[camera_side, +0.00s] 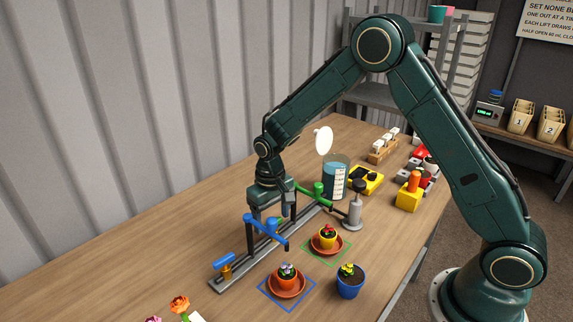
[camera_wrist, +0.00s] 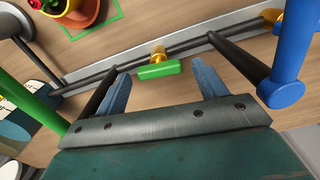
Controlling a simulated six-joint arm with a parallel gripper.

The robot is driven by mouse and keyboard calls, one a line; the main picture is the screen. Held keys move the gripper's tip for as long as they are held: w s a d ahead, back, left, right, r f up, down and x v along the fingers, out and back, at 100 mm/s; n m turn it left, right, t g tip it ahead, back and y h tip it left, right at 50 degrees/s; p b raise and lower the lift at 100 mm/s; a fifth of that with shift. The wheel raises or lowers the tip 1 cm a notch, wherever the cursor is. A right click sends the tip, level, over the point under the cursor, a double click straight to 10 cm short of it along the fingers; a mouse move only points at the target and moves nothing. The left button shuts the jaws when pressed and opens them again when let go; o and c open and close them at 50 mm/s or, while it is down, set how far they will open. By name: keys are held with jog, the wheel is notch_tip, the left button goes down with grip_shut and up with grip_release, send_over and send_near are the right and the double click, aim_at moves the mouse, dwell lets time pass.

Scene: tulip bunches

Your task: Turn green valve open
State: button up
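The green valve handle (camera_wrist: 158,70) is a short green bar on a brass stem, set on the rail in the wrist view. It lies roughly along the rail, slightly angled to it. My gripper (camera_wrist: 163,68) is open, with one finger to the left and one to the right of the handle, apart from it. In the side view my gripper (camera_side: 271,212) points down over the rail (camera_side: 238,270), between the green pipe (camera_side: 310,190) and the blue pipe (camera_side: 262,225), and hides the green handle. The blue valve handle (camera_side: 224,259) sits at the rail's near end.
A yellow pot (camera_side: 327,241) stands on a saucer in a green square, an orange pot (camera_side: 287,279) in a blue square. A blue pot (camera_side: 349,284) stands nearby. A beaker of blue liquid (camera_side: 334,182) and a grey post (camera_side: 354,212) stand behind.

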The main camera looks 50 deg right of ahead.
notch_tip(320, 180, up, 14)
dwell(1.0)
jog(key=s+d+r+t, duration=0.3)
jog(key=s+r, duration=0.9)
jog(key=s, duration=0.3)
jog(key=s+d+n+t, duration=0.1)
jog(key=s+t, duration=0.1)
jog(key=s, duration=1.2)
jog(key=shift+f+t, duration=0.3)
jog(key=shift+f, duration=0.1)
